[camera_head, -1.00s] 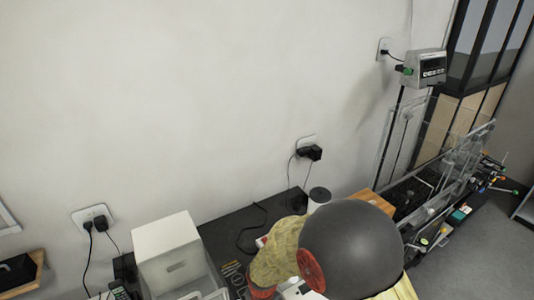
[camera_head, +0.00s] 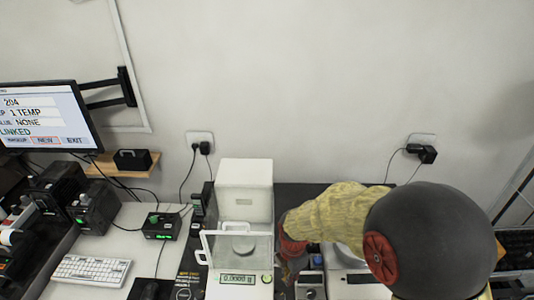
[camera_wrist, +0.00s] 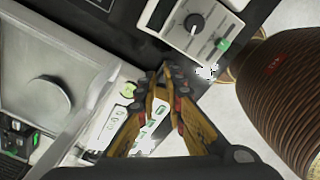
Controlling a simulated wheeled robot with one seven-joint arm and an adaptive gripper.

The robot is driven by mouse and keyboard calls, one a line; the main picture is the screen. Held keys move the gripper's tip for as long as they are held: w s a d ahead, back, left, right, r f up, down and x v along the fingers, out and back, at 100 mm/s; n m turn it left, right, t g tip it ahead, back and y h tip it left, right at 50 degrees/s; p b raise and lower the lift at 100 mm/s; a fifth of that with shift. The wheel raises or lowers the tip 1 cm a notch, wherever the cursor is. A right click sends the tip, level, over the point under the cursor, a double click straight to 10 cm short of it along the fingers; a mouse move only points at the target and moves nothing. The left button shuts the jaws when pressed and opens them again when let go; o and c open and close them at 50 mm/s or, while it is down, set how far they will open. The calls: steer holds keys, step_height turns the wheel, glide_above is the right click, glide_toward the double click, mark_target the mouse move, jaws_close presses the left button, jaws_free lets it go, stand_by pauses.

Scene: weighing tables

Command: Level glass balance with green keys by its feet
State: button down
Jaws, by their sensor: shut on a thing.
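The glass balance (camera_head: 263,187) stands on the dark mat in the head view. It has a white rear housing, a clear glass chamber, a round pan and a front display (camera_head: 237,280) reading 0.0000 g beside a green key. In the wrist view, its pan (camera_wrist: 40,97) is at left and its white panel with green keys (camera_wrist: 118,122) lies left of my fingers. A small round greenish spot (camera_wrist: 128,89) shows at its corner. My gripper (camera_wrist: 165,75) is shut low at the balance's front right corner, on what looks like a foot, mostly hidden by the fingertips. My arm hides it in the head view.
A grey box with a black knob (camera_wrist: 195,22) lies close beyond the fingertips. A brown ribbed rounded thing (camera_wrist: 285,85) is at right. A black printer-like box (camera_head: 92,208), keyboard (camera_head: 90,269) and monitor (camera_head: 40,118) are at left.

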steer(key=shift+m, duration=0.3)
steer(key=shift+s+f+b, duration=0.2)
steer(key=shift+f+b, duration=1)
steer(key=shift+f, duration=0.6)
steer(key=shift+s+f+b, duration=0.15)
steer(key=shift+f+b, duration=1)
steer(key=shift+f, duration=0.6)
steer(key=shift+s+a, duration=0.35)
steer(key=shift+a, duration=0.05)
steer(key=shift+s+d+f+p, duration=0.25)
steer(key=shift+s+p, duration=0.3)
steer(key=shift+p, duration=0.5)
steer(key=shift+d+r, duration=0.1)
steer(key=shift+d, duration=0.15)
step_height(320, 180, up, 6)
steer(key=p, duration=0.4)
steer(key=shift+w+r+p, duration=0.15)
steer(key=shift+w+p, duration=0.2)
steer(key=shift+w, duration=0.1)
